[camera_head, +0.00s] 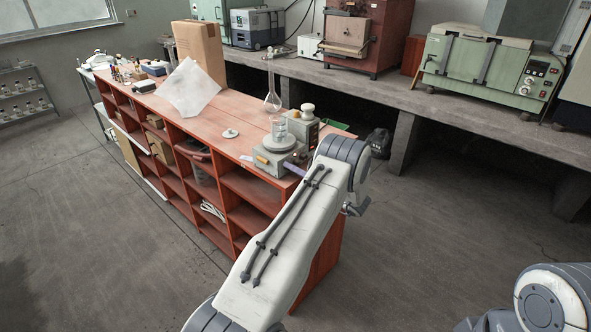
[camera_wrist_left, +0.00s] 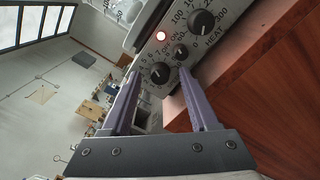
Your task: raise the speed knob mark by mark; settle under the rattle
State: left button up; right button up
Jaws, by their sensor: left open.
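The grey hotplate stirrer (camera_head: 270,164) stands near the close end of the red wooden bench, with a glass beaker (camera_head: 279,130) on its plate. Contact cannot be told. In the head view my arm hides most of this gripper. My right gripper is out of view.
A small white disc (camera_head: 230,133) lies on the bench, with a white sheet (camera_head: 188,88) and a cardboard box (camera_head: 200,45) farther back. Bench top between is clear.

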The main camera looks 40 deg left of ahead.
pick_arm(q)
grip_shut()
jog(key=shift+f+m+b, duration=0.15)
jog(key=shift+m+b, duration=0.15)
jog(key=shift+b, duration=0.25)
jog(key=shift+f+m+b, duration=0.15)
jog(key=shift+m+b, duration=0.75)
jog(key=shift+b, duration=0.3)
jog(key=shift+m+b, duration=0.6)
jog(key=shift+m, duration=0.3)
jog(key=shift+r+m, duration=0.25)
jog(key=shift+m, duration=0.15)
grip_release()
